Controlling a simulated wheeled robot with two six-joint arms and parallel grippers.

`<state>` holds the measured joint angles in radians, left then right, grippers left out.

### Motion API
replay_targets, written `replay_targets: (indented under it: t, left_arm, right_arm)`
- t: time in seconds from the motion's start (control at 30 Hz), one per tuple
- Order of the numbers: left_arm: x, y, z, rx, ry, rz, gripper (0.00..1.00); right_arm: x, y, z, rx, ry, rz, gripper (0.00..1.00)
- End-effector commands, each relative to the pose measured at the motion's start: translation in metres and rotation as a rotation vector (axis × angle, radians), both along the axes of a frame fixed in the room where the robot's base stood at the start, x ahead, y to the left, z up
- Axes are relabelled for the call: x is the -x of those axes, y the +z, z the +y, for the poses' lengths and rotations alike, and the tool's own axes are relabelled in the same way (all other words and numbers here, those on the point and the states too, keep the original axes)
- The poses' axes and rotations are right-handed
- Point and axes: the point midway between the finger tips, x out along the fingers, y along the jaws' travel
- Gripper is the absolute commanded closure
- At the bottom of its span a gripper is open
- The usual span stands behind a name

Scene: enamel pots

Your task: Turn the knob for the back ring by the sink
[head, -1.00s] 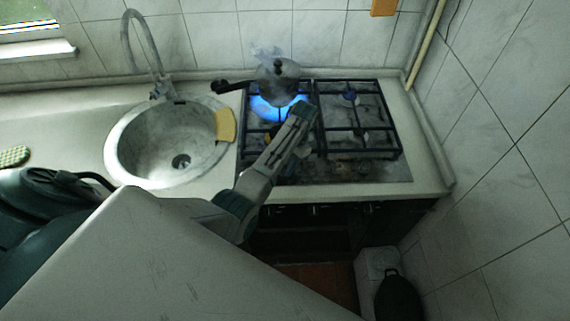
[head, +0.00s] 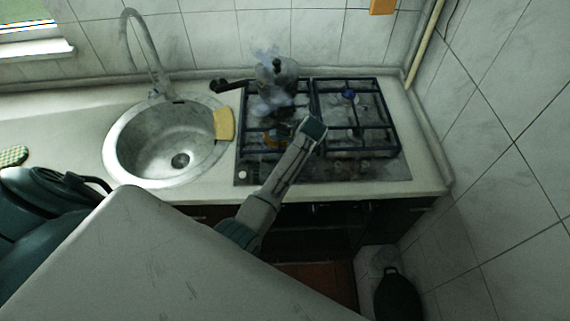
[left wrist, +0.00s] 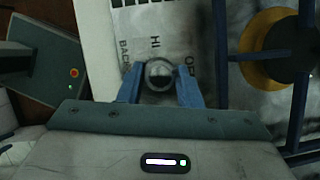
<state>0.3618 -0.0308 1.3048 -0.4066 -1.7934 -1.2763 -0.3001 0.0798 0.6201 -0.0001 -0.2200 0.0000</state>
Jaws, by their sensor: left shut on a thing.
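In the left wrist view a round silver knob (left wrist: 160,74) sits between the blue fingertips of my left gripper (left wrist: 160,84), which is shut on it. Lettering such as "BACK" and "HI" is printed on the panel (left wrist: 150,25) around it. In the head view my forearm (head: 290,165) reaches over the front of the hob (head: 375,172) and hides the gripper and the held knob. A steaming metal pot (head: 277,72) with a black handle stands on the back ring nearer the sink (head: 117,165). No flame shows under it.
A pale knob (head: 243,174) shows at the hob's front left corner. The front ring by the sink (head: 271,138) is bare. A yellow cloth or sponge (head: 223,124) lies on the sink's right rim. The right-hand rings (head: 350,97) carry no pots. A tiled wall (head: 500,180) bounds the right.

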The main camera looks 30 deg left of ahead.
Motion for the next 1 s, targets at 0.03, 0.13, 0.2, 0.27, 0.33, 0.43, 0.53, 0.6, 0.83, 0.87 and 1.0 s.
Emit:
replay_targets:
  t: [0.03,0.13,0.2,0.27,0.33,0.43,0.53,0.6,0.83,0.87,1.0]
  left_arm:
    - [0.0001,0.0004,-0.0003,0.0,-0.031,-0.002,0.91]
    - [0.0005,0.0001,-0.0007,0.002,-0.089,-0.001,0.91]
    - [0.0009,0.0,-0.0008,0.001,-0.121,-0.001,0.91]
    - [0.0008,0.0003,-0.0007,0.001,-0.144,-0.001,0.91]
    - [0.0007,0.0002,-0.0008,0.0,-0.166,-0.002,0.91]
    - [0.0008,0.0002,-0.0008,0.001,-0.189,-0.001,0.91]
    - [0.0009,0.0003,-0.0008,0.001,-0.199,-0.001,0.91]
    - [0.0009,0.0003,-0.0008,0.001,-0.205,-0.001,0.91]
    - [0.001,0.0001,-0.0009,0.001,-0.207,0.0,0.91]
    - [0.001,0.0001,-0.0007,0.001,-0.207,0.0,0.91]
    - [0.001,0.0,-0.0008,0.002,-0.206,-0.001,0.59]
  right_arm:
    - [0.0,0.0,0.0,0.0,0.0,0.0,0.47]
    - [0.0,0.0,0.0,0.0,0.0,0.0,0.47]
    - [0.0,0.0,0.0,0.0,0.0,0.0,0.47]
    - [0.0,0.0,0.0,0.0,0.0,0.0,0.47]
    - [0.0,0.0,0.0,0.0,0.0,0.0,0.47]
    - [0.0,0.0,0.0,0.0,0.0,0.0,0.47]
    - [-0.0001,0.0,0.0,0.0,0.0,0.0,0.47]
    - [-0.0001,0.0,0.0,0.0,0.0,0.0,0.47]
    - [0.0,0.0,0.0,0.0,0.0,0.0,0.47]
    - [0.0,0.0,0.0,0.0,0.0,0.0,0.47]
    - [0.0,0.0,0.0,0.0,0.0,0.0,0.47]
